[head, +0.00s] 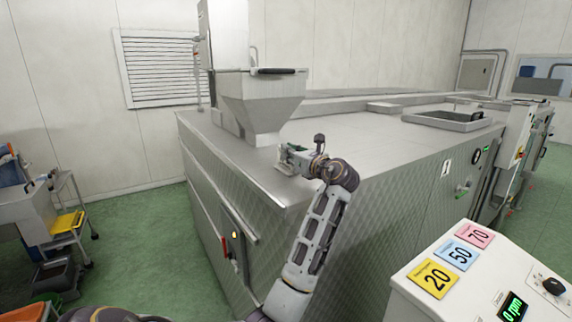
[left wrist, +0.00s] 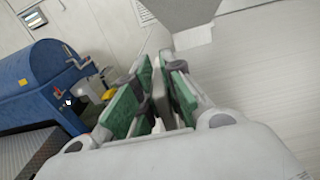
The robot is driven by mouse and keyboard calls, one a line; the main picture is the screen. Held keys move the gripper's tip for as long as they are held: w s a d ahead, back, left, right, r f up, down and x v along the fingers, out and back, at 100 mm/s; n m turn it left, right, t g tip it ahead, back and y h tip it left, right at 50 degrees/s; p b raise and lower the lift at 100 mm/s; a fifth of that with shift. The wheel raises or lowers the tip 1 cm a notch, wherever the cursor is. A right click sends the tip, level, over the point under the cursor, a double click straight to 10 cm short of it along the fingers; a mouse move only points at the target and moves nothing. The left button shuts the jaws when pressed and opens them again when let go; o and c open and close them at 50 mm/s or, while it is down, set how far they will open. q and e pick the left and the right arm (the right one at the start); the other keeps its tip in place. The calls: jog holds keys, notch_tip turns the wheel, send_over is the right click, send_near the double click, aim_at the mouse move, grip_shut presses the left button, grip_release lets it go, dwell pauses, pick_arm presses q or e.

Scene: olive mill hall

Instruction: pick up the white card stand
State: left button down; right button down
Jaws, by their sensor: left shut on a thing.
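My left gripper (head: 286,157) is over the near left part of the steel machine top (head: 340,135), just in front of the hopper. In the left wrist view its two green-padded fingers (left wrist: 158,98) are shut on a thin pale thing (left wrist: 160,92), which I take to be the white card stand. The fingers hide most of it, and its face cannot be read. In the head view it is too small to tell whether it touches the machine top. My right gripper is not in view.
A steel hopper (head: 262,98) stands close behind my left gripper. A shallow tray (head: 447,120) is at the machine's far right. A control desk (head: 405,285) with yellow, blue and pink number cards is at the lower right. A trolley (head: 62,215) stands at the left.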

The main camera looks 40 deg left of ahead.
pick_arm(q)
jog(key=shift+r, duration=0.15)
jog(key=shift+r+b, duration=0.4)
jog(key=shift+r, duration=4.5)
